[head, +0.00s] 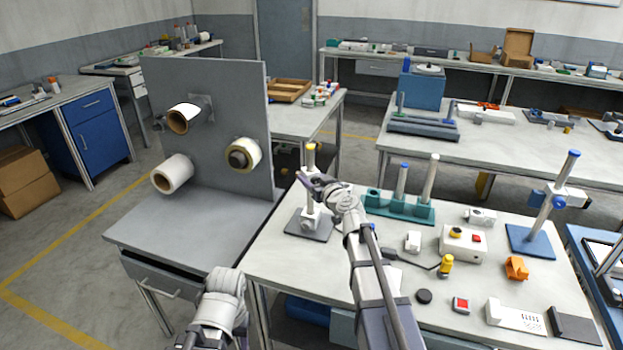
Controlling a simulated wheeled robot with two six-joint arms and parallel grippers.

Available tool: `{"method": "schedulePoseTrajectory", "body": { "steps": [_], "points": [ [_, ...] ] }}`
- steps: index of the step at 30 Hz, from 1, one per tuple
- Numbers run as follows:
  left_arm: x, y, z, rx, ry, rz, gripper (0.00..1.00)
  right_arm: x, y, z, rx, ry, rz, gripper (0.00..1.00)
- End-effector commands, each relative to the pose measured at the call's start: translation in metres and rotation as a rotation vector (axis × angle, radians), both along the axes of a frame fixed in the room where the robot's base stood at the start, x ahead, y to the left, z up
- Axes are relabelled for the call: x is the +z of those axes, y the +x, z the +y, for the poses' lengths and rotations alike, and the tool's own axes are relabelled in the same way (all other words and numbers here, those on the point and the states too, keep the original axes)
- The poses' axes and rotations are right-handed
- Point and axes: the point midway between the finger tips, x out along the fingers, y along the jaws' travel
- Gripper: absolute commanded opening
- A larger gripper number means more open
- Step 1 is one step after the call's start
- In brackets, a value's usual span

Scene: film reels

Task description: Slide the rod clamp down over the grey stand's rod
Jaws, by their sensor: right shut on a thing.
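The grey stand has a flat dark-grey base (296,228) at the front table's left end. Its upright rod (311,162) has a yellow top. My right gripper (314,186) is at the rod's upper half, below the yellow top. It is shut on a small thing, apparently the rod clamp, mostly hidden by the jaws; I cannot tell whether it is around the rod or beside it. A pale block (312,215) shows low on the stand, just above the base. My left gripper (192,343) is at the bottom edge, partly cut off, its jaws unclear.
A grey panel (225,105) with rolls on pegs stands left of the stand. A teal rack (395,207) with two posts is close behind my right wrist. A blue stand (530,240), an orange part (516,267) and a button box (462,247) lie farther right.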

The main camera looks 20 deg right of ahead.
Motion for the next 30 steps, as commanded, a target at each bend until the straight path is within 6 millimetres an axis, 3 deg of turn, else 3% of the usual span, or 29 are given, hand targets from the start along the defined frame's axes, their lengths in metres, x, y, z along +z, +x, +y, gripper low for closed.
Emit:
{"method": "schedulePoseTrajectory", "body": {
  "steps": [15, 30],
  "points": [
    [-0.027, 0.0, 0.0, 0.0, 0.0, 0.0, 0.54, -0.027, 0.0, 0.0, 0.0, 0.0, 0.0, 0.0],
    [-0.029, 0.0, 0.0, 0.0, 0.0, 0.0, 0.54, -0.029, 0.0, 0.0, 0.0, 0.0, 0.0, 0.0]
  ]
}}
